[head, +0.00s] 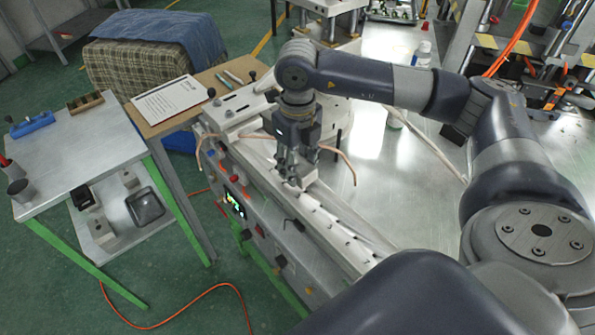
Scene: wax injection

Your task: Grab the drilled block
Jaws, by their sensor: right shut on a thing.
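My right gripper (290,167) points down over the top of the long grey machine bench in the middle of the head view. It is shut on a small grey metal piece (297,179), which I take to be the drilled block. The fingers cover most of the piece, and no holes in it can be made out. The piece is at or just above the bench top; I cannot tell whether it touches. My left gripper is out of view.
The bench (345,238) has a rail, knobs and a lit display (235,205) on its front. A small table (75,150) at left holds a blue holder (32,124) and a brown slotted block (85,102). A white bottle (424,53) stands at back right.

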